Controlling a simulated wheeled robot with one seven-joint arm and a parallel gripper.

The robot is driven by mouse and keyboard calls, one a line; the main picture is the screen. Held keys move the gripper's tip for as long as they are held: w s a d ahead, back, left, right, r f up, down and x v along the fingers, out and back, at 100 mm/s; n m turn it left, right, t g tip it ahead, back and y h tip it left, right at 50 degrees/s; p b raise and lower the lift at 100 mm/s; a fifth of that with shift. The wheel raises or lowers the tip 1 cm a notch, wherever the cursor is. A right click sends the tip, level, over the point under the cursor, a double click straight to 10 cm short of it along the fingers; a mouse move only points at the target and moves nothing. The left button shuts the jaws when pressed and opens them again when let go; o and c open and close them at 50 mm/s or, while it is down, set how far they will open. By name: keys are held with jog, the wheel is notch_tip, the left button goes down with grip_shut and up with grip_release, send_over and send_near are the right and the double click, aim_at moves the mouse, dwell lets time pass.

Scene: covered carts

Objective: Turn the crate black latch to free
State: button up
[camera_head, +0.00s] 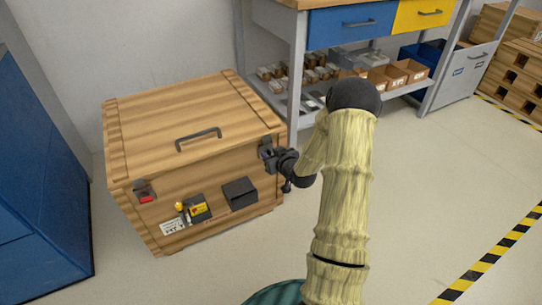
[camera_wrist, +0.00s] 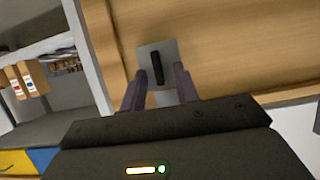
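The wooden crate (camera_head: 165,140) stands closed on the floor at the left in the head view. Its black latch (camera_wrist: 157,68) is a short dark bar on a grey plate (camera_wrist: 170,48), standing nearly upright in the wrist view. My gripper (camera_wrist: 159,82) is open, with one finger on each side of the latch's lower end. Whether the fingers touch it I cannot tell. In the head view my gripper (camera_head: 271,156) is at the crate's front right corner and partly hides the latch plate (camera_head: 265,143).
A red latch (camera_head: 146,197) is on the crate's front left. A yellow-and-black device (camera_head: 197,209) and a dark box (camera_head: 240,193) are on the front. The lid has a handle (camera_head: 198,138). A workbench (camera_head: 297,60) stands close behind at the right.

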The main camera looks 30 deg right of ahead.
grip_shut()
jog(key=shift+a+n, duration=0.1)
jog(key=shift+n, duration=0.2)
jog(key=shift+a+f+n+t+h+b, duration=0.25)
jog(key=shift+n+t+h+b, duration=0.25)
jog(key=shift+n+h+b, duration=1.1)
jog(key=shift+a+f+n+t+h+b, duration=0.25)
jog(key=shift+n+t+h+b, duration=0.55)
jog(key=shift+n, duration=1.6)
jog(key=shift+a+f+n+t+h+b, duration=0.2)
jog(key=shift+n+h+b, duration=0.6)
jog(key=shift+n+b, duration=0.95)
jog(key=shift+n, duration=0.35)
